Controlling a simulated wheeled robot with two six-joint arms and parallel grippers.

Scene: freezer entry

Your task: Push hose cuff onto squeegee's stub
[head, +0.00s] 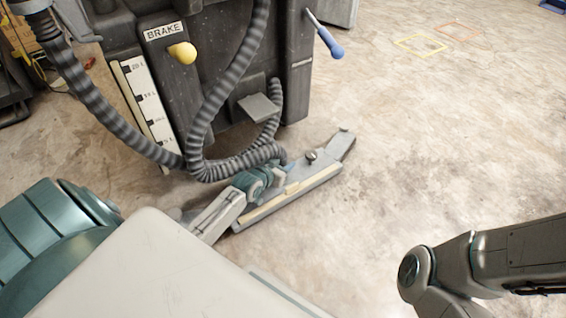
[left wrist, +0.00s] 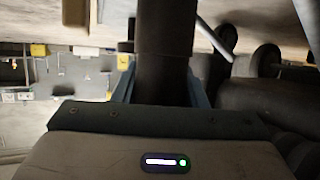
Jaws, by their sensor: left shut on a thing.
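The squeegee (head: 318,178), a long grey bar with a pale yellowish strip, lies on the floor beside the machine. My left gripper (head: 279,166) is low over the squeegee's near left part. It is shut on the dark hose cuff, and the grey ribbed hose (head: 225,168) runs from there to the left and up. In the left wrist view the dark round cuff (left wrist: 165,70) stands between the two bluish fingers of the left gripper (left wrist: 161,92). The squeegee's stub is hidden or too small to make out, so I cannot tell whether the cuff touches it. My right gripper is out of view.
Other hose loops hang close to my left arm.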

